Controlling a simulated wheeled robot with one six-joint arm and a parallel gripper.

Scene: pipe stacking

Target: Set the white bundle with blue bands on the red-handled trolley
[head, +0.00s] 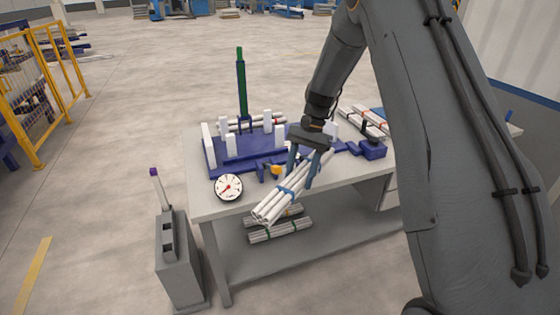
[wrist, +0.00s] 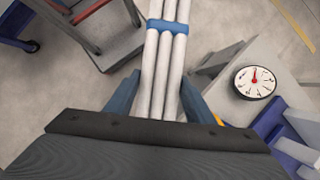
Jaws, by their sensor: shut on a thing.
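A bundle of white pipes (head: 270,205) with blue bands is held in my gripper (head: 301,178). It slants over the front edge of the workbench, its near end pointing down to the left. In the wrist view the bundle (wrist: 165,62) runs between the two blue fingers of my gripper (wrist: 160,92), with a blue band beyond them. The wrist view shows a trolley (wrist: 108,48) at the upper left, with a grey deck and red rails, partly cut off by the frame. I cannot make out this trolley in the head view.
The workbench (head: 225,208) carries a blue fixture with white posts, a round dial (head: 228,187) and other pipe bundles at the back right. More bundles (head: 280,230) lie on its lower shelf. A grey stand (head: 178,262) is at its left. Yellow fencing (head: 52,85) stands far left.

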